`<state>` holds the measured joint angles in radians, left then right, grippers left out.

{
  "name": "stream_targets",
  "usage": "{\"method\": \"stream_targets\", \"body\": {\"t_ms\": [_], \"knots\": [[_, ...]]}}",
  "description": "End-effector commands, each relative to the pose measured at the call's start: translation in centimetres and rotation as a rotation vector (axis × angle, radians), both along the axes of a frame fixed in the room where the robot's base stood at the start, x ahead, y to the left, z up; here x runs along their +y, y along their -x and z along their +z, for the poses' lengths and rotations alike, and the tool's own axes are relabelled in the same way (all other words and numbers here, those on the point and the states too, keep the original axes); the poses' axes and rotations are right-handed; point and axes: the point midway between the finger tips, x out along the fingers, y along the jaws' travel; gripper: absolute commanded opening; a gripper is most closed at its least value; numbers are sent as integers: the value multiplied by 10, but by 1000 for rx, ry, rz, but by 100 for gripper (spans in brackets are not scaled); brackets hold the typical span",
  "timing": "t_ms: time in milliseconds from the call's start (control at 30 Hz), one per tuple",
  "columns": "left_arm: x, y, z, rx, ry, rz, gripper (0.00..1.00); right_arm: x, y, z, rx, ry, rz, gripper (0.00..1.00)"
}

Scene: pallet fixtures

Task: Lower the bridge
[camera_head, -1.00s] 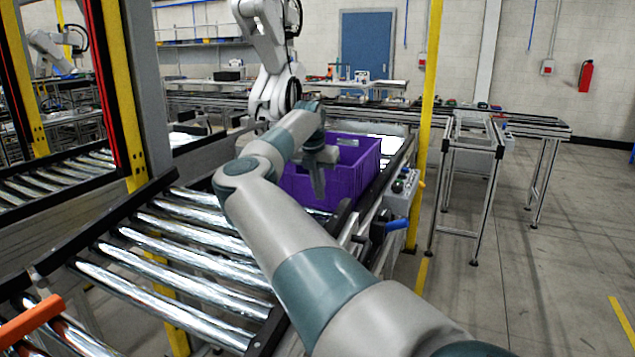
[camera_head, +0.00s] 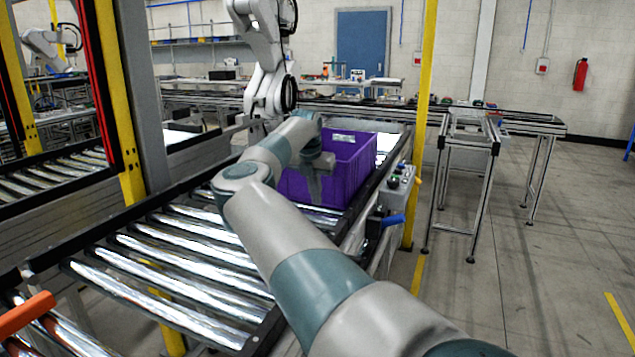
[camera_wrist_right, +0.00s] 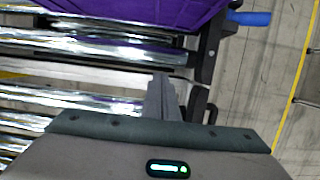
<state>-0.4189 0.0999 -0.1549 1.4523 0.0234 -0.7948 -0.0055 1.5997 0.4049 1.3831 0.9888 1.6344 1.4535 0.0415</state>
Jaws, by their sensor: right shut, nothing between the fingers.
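The bridge is the roller section with dark side rails (camera_head: 120,210), in the middle of the head view. It appears to lie level, in line with the conveyor beyond it. My right gripper (camera_head: 316,192) hangs over the far end of this section, just in front of the purple crate (camera_head: 335,182). Its fingers (camera_wrist_right: 161,95) are shut and empty, pointing at the rollers beside the right rail in the wrist view. Whether they touch the bridge cannot be told. My forearm hides part of the right rail and rollers. My left gripper is not in view.
A blue handle (camera_head: 393,220) and a control box with buttons (camera_head: 400,180) sit on the conveyor's right side. A yellow post (camera_head: 422,120) stands close behind them. An orange bar (camera_head: 25,315) shows at the lower left. Open floor lies to the right.

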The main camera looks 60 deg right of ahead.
Motion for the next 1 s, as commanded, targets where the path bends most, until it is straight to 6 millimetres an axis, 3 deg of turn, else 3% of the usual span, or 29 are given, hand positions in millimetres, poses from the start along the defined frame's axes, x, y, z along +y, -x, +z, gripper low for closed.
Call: {"method": "stream_targets", "body": {"t_ms": [167, 367, 700, 1000], "knots": [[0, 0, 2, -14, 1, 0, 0, 2, 0, 13, -2, 1, 0, 0], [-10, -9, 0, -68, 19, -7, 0, 5, 1, 43, -2, 2, 0, 0], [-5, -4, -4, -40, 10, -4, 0, -17, -2, 95, -2, 0, 2, 0], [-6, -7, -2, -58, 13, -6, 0, -28, -3, 125, -1, 0, 0, 0]]}}
